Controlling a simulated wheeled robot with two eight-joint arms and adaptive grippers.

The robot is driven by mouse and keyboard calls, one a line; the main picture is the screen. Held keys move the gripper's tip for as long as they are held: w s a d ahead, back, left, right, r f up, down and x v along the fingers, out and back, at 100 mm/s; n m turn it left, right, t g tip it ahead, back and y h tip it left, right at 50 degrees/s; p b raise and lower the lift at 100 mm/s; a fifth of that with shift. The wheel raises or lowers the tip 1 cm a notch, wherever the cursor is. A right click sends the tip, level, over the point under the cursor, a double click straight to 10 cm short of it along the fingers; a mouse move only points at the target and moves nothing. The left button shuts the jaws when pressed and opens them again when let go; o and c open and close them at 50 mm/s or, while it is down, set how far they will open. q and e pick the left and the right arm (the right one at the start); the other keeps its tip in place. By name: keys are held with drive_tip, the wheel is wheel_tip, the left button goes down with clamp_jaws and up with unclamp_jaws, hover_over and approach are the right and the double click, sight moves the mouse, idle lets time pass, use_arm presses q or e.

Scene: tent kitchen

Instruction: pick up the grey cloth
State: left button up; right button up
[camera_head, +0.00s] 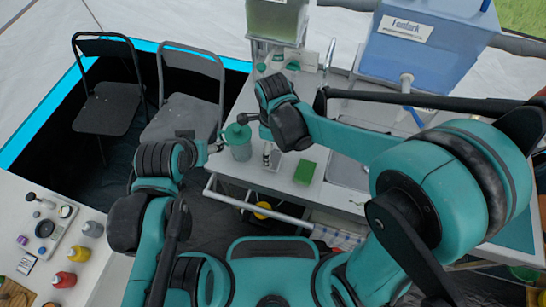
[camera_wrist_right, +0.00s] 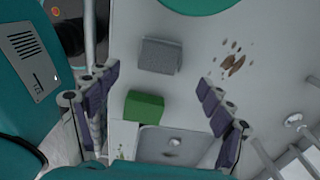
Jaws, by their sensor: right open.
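The grey cloth (camera_wrist_right: 160,56) shows in the right wrist view as a small folded block on the pale counter. In the head view, the cloth (camera_head: 276,160) is partly hidden by my right gripper. The right gripper (camera_head: 258,137) is open above the counter, pointing down. In the right wrist view, its padded fingers (camera_wrist_right: 158,80) are spread wide, with the cloth ahead of the gap between them and nothing held.
A green block (camera_head: 305,172) lies just right of the cloth, beside the sink (camera_head: 346,172). A teal container (camera_head: 238,142) stands left of the cloth. Water tanks (camera_head: 425,45) stand at the back. A brown patch (camera_wrist_right: 233,64) marks the counter.

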sight(273, 158)
wheel_tip(273, 158, down, 7)
drive_tip(key=b, duration=0.3)
drive_tip(key=shift+w+f, duration=0.1)
drive_tip(key=c, duration=1)
